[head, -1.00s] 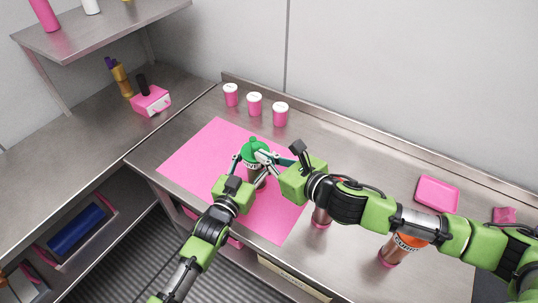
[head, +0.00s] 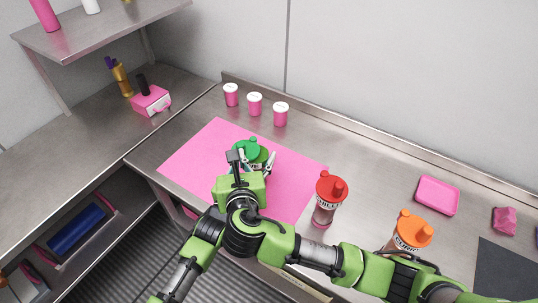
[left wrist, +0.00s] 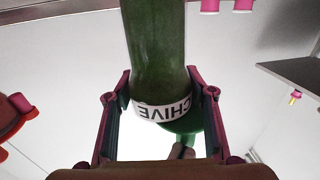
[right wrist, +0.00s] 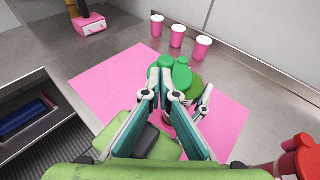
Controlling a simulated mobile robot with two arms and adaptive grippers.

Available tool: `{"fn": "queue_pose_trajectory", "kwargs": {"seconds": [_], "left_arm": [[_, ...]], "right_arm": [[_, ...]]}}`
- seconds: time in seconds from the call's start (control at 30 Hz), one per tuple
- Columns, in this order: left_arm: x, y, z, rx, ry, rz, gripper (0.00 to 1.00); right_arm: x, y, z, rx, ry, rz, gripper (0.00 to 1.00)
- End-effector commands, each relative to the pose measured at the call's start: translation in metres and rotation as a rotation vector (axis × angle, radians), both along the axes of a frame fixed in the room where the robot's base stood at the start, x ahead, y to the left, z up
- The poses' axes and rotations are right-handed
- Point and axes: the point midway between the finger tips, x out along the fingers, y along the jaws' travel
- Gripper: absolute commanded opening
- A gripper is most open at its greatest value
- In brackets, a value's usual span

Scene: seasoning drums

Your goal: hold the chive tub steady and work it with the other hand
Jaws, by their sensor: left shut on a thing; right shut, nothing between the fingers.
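The chive tub (left wrist: 160,60) has a green body and a white CHIVE label band. My left gripper (left wrist: 160,95) is shut around it in the left wrist view. In the head view the tub's green top (head: 248,146) shows above the pink mat, and my right gripper (head: 240,156) hides much of the tub and of my left gripper. In the right wrist view my right gripper's (right wrist: 160,80) fingers are closed and empty, their tips at the green top (right wrist: 182,76). Whether they touch it, I cannot tell.
The pink mat (head: 195,155) lies under the work. A red-lidded drum (head: 327,200) and an orange-lidded drum (head: 411,232) stand to the right. Several pink cups (head: 254,104) line the back. A pink tray (head: 437,195) sits further right, with bare counter around it.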

Motion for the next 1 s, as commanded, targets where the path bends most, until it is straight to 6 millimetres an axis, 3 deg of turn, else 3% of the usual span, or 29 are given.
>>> {"fn": "queue_pose_trajectory", "kwargs": {"seconds": [0.6, 1.0], "left_arm": [[0.000, 0.000, -0.002, 0.001, 0.003, 0.000, 0.21], [0.000, 0.000, -0.002, 0.002, 0.004, 0.000, 0.21]], "right_arm": [[0.037, 0.048, 0.000, -0.002, -0.002, -0.001, 0.00], [0.040, 0.048, -0.001, -0.001, 0.000, -0.017, 0.00]]}}
